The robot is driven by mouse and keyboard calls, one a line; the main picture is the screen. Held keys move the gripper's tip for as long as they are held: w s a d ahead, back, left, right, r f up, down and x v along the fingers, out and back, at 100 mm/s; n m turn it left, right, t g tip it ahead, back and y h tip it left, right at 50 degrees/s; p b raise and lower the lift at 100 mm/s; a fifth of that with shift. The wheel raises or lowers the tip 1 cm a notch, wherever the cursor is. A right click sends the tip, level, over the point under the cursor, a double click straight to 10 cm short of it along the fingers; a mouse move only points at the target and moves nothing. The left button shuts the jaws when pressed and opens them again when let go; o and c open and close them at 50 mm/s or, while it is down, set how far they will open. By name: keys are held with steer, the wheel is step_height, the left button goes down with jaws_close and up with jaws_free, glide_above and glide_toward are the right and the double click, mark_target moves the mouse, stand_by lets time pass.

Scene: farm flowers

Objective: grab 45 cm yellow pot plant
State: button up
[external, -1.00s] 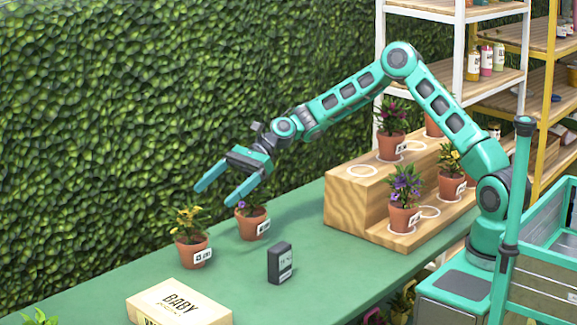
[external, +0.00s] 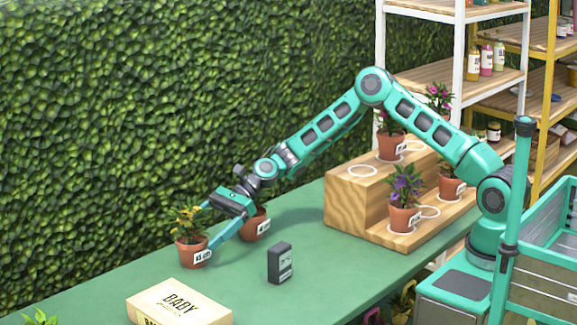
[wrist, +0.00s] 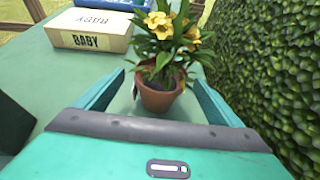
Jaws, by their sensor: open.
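The yellow-flowered pot plant (external: 190,237) stands upright in a terracotta pot on the green table, with a white tag that appears to read 45 cm. It also shows in the wrist view (wrist: 160,92), ahead of and between the two fingers. My gripper (external: 208,230) is open, low over the table. In the external view one finger reaches behind the plant and the other passes to the right of its pot. I cannot tell whether either finger touches the pot.
Another potted plant (external: 254,223) stands close behind my gripper, partly hidden by it. A dark grey tagged block (external: 280,263) and a BABY box (external: 180,304) are on the table. A wooden step stand (external: 350,205) holds several pots. A hedge wall (external: 120,120) runs along the back.

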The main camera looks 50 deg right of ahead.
mark_target(192, 240)
steer(key=x, duration=0.4)
steer(key=shift+w, duration=0.2)
steer(key=shift+c, duration=0.6)
steer(key=c, duration=1.4)
steer(key=shift+o, duration=0.2)
steer(key=shift+r, duration=0.1)
